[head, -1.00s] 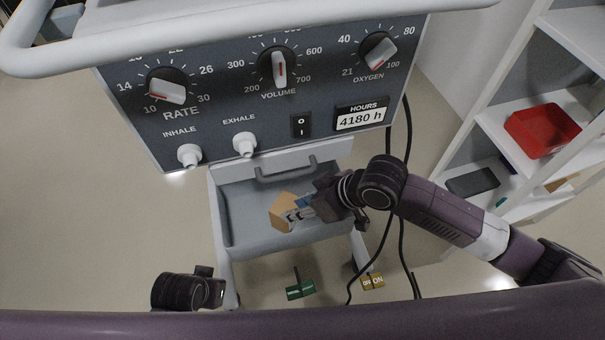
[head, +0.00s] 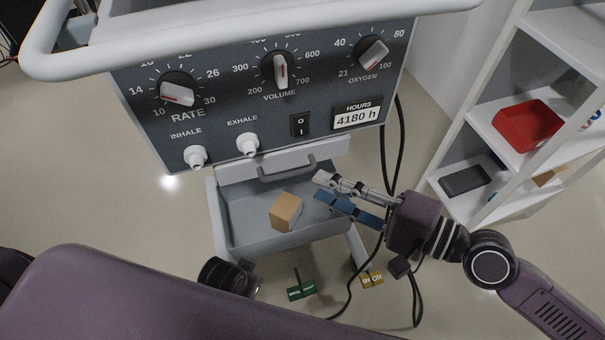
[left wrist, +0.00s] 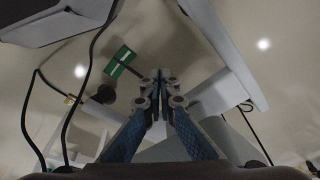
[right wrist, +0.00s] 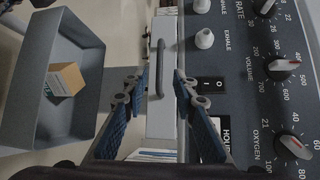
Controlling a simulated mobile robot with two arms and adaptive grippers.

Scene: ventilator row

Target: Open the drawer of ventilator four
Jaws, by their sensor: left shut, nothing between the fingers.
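The ventilator (head: 215,110) fills the upper middle of the head view; no number shows on it. Its grey drawer front (head: 232,172) has a dark bar handle (head: 285,170) below the dial panel. The drawer looks shut. My right gripper (head: 319,187) is open and empty, just right of the handle. In the right wrist view, the handle (right wrist: 160,68) lies in line between the spread fingertips, farther ahead; contact does not show.
A grey open tray (head: 240,240) below the drawer holds a tan box (head: 286,212). Black cables (head: 385,150) hang at its right. A white shelf (head: 450,170) with a red bin (head: 527,125) stands right. Green (head: 301,291) and yellow tags (head: 371,279) show low down.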

